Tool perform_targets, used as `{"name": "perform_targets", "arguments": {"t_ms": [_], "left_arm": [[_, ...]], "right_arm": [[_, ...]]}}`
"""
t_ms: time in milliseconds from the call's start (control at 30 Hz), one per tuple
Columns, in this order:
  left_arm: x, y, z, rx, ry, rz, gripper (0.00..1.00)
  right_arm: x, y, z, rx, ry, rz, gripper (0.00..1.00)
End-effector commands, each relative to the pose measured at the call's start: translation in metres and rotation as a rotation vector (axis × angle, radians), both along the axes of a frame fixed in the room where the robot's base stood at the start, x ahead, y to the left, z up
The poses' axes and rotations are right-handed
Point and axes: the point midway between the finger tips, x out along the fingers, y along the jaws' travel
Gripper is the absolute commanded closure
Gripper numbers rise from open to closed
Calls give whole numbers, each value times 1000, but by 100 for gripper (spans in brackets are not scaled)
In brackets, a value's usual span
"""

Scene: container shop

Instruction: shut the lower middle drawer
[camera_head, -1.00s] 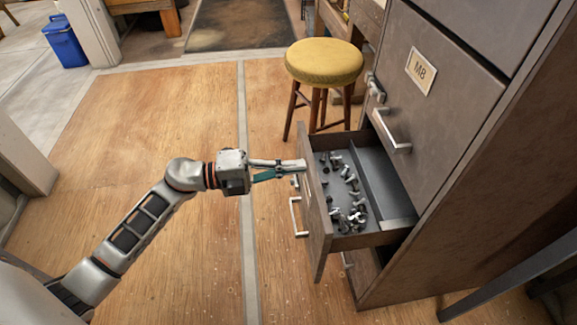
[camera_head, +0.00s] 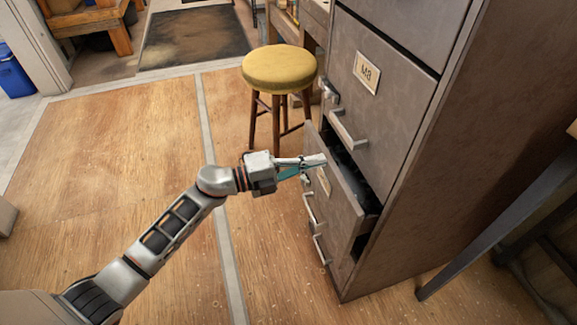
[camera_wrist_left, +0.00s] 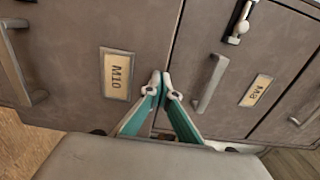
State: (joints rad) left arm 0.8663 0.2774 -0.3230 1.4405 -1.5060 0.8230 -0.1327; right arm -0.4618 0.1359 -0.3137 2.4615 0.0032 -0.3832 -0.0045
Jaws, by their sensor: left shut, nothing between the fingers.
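The open drawer (camera_head: 345,205) sits below the M8 drawer (camera_head: 385,60) and sticks out a little from the grey cabinet, with a narrow dark gap behind its front. In the left wrist view its front appears to be the panel labelled M10 (camera_wrist_left: 116,75). My left gripper (camera_head: 322,160) is shut and empty, with its fingertips at the upper part of the drawer front; contact is hard to tell. In the left wrist view the closed fingertips (camera_wrist_left: 160,84) lie near the edge between the M10 and M8 fronts. The drawer's contents are mostly hidden. My right gripper is not in view.
A yellow-topped stool (camera_head: 279,70) stands just behind the drawer. A dark table leg (camera_head: 500,230) is right of the cabinet. A blue bin (camera_head: 13,75) is at the far left. The wooden floor in front of the drawer is clear.

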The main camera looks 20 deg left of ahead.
Motion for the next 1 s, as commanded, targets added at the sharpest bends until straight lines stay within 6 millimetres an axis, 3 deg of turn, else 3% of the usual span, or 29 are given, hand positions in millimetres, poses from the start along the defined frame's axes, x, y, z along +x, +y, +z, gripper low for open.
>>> {"name": "perform_targets", "arguments": {"t_ms": [200, 400, 1000], "left_arm": [[22, -32, 0, -3, 1, 0, 100], [31, -46, 0, -1, 0, 1, 100], [34, -49, 1, -1, -2, 2, 100]], "right_arm": [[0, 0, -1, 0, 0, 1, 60], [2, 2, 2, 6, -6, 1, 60], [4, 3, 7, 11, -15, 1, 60]]}}
